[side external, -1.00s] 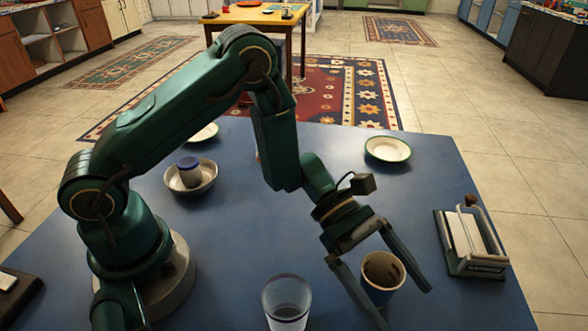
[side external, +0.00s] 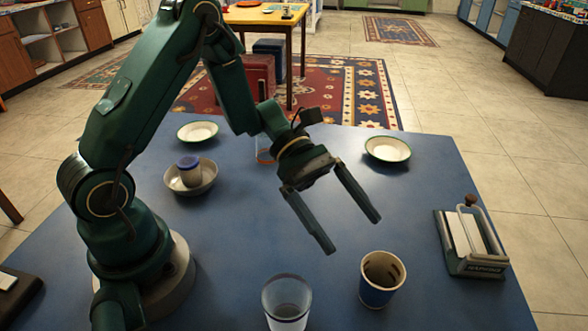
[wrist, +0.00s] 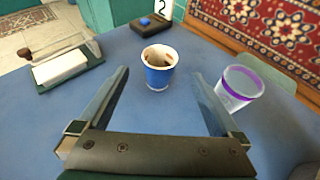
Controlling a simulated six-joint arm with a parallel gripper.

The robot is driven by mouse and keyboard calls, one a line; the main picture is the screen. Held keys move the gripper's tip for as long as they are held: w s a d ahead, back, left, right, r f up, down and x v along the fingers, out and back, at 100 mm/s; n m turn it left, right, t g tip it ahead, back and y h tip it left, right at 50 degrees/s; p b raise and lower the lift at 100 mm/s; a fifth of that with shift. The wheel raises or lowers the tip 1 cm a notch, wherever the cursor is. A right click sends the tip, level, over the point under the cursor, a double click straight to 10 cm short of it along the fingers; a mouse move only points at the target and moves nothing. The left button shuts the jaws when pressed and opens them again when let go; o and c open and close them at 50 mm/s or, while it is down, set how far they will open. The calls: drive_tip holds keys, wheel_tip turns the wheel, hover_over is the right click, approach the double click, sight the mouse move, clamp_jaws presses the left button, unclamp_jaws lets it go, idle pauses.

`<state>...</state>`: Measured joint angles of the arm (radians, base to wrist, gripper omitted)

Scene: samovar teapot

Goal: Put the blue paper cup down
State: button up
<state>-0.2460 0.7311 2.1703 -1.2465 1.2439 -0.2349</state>
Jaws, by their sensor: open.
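The blue paper cup (side external: 380,281) stands upright on the blue table near its front edge, with brown marks inside. In the wrist view the cup (wrist: 158,75) stands beyond the fingertips, between their lines. My gripper (side external: 352,236) is open and empty, raised above the table and behind the cup, apart from it. Its two fingers also show in the wrist view (wrist: 160,85), spread wide.
A clear glass (side external: 287,303) stands left of the cup. A napkin holder (side external: 470,243) is at the right. A bowl (side external: 208,184) holds a small blue-topped jar (side external: 190,172). Two plates (side external: 198,131) (side external: 387,149) lie farther back. The middle of the table (side external: 245,235) is clear.

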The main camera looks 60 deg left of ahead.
drive_tip(key=s+a+r+m+t+y, duration=0.5)
drive_tip(key=s+a+r+m+y, duration=0.3)
drive_tip(key=m+y, duration=0.5)
drive_tip(key=s+a+m, duration=0.2)
drive_tip(key=s+m, duration=0.1)
drive_tip(key=m, duration=0.2)
drive_tip(key=shift+s+a+r, duration=0.15)
drive_tip(key=shift+s+r, duration=0.05)
